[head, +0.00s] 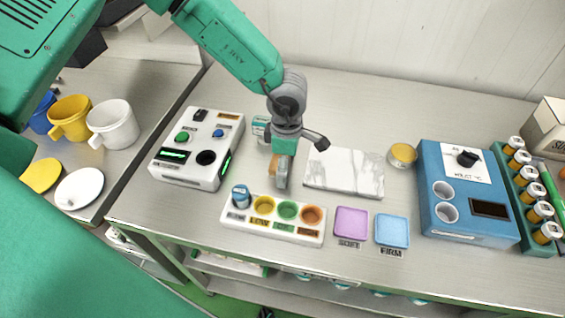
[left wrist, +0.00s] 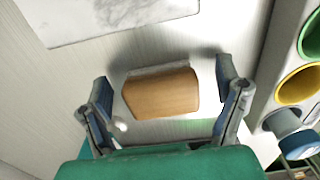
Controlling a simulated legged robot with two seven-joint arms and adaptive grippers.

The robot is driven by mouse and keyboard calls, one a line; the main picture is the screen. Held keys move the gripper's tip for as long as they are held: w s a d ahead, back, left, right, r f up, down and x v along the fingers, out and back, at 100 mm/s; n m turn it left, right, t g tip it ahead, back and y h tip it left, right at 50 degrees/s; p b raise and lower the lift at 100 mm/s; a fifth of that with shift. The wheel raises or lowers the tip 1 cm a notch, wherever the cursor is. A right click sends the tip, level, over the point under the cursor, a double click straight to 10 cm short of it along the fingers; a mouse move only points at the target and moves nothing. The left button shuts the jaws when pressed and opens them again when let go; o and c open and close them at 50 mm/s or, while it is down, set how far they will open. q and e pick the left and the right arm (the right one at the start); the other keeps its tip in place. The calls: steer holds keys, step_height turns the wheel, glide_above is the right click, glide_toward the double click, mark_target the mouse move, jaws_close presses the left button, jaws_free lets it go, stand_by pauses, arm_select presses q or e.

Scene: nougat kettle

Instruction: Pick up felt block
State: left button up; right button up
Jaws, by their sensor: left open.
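The felt block, a tan-orange block with a pale far edge, lies on the grey bench in the left wrist view (left wrist: 162,93). In the head view only a small orange part (head: 265,166) shows beside the fingers; the rest is hidden by my gripper. My left gripper (head: 279,173) points down over it, just behind the white cup rack. The fingers are open, one on each side of the block, with gaps on both sides. I cannot tell the exact height of the fingertips. My right gripper is not in view.
The white rack (head: 276,232) with coloured cups and a blue-capped bottle stands in front. A marble slab (head: 345,187) lies right. Purple (head: 351,222) and blue (head: 391,230) pads are front right. A white button box (head: 190,177) stands left, a blue machine (head: 462,225) right.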

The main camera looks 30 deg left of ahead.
arm_select(q)
steer(key=c, duration=1.2)
steer(key=shift+s+a+f, duration=0.1)
steer(key=shift+s+a, duration=0.05)
steer(key=shift+a, duration=0.65)
steer(key=shift+c, duration=0.2)
steer(key=r, duration=0.6)
steer(key=d+r, duration=0.1)
steer(key=r, duration=0.2)
steer(key=shift+r, duration=0.15)
steer(key=shift+a+r, duration=0.15)
steer(key=shift+r, duration=0.25)
steer(key=shift+a, duration=0.2)
steer(key=o, duration=0.3)
steer(key=shift+c, duration=0.8)
steer(key=shift+d, duration=0.15)
